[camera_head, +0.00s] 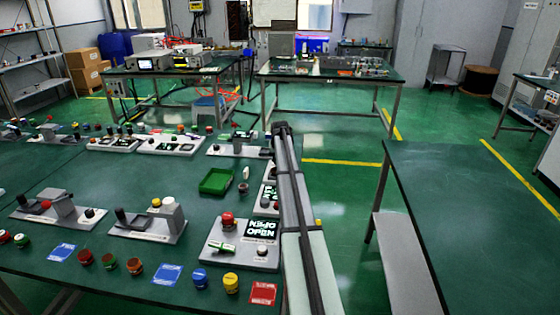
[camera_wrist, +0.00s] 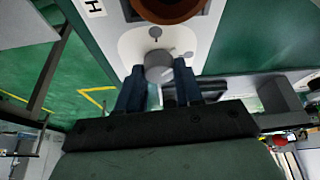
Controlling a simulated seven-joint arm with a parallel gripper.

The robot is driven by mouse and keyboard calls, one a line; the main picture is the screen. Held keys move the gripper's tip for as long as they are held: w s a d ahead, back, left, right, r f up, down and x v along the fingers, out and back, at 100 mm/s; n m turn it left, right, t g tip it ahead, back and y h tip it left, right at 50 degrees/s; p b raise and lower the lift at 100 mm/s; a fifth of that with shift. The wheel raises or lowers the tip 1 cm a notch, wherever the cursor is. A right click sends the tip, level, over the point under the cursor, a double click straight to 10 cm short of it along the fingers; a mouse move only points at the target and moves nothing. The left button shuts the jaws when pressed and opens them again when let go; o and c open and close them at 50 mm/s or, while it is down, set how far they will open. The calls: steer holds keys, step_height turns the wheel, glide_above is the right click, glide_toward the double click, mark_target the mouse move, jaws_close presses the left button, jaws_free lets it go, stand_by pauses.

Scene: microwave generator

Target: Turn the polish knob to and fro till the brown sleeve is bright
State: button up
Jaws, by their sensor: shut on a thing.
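In the wrist view my gripper (camera_wrist: 158,76) has its two dark blue fingers on either side of a grey round knob (camera_wrist: 158,62), shut on it. The knob sits on a white panel (camera_wrist: 130,44) with a small grey round mark above it. A brown ring-like piece (camera_wrist: 168,10), which looks like the sleeve, is at the top edge, cut off by the frame. Its visible surface is dull reddish brown. In the head view my arm reaches away along the right edge of the bench, and I cannot make out the knob or sleeve there.
The green bench (camera_head: 130,170) holds several small grey stations, a green tray (camera_head: 216,172) and a station with a red button (camera_head: 227,218) left of my arm. Loose coloured caps lie along the front. A second table (camera_head: 470,220) stands at right, with green floor between.

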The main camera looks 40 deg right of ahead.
steer(key=n, duration=0.2)
steer(key=n+t+y, duration=0.1)
steer(key=n, duration=0.1)
steer(key=shift+d+n+y, duration=0.1)
steer(key=shift+n+y, duration=0.2)
stand_by(0.3)
steer(key=o, duration=1)
steer(key=shift+o, duration=0.2)
steer(key=v, duration=1.4)
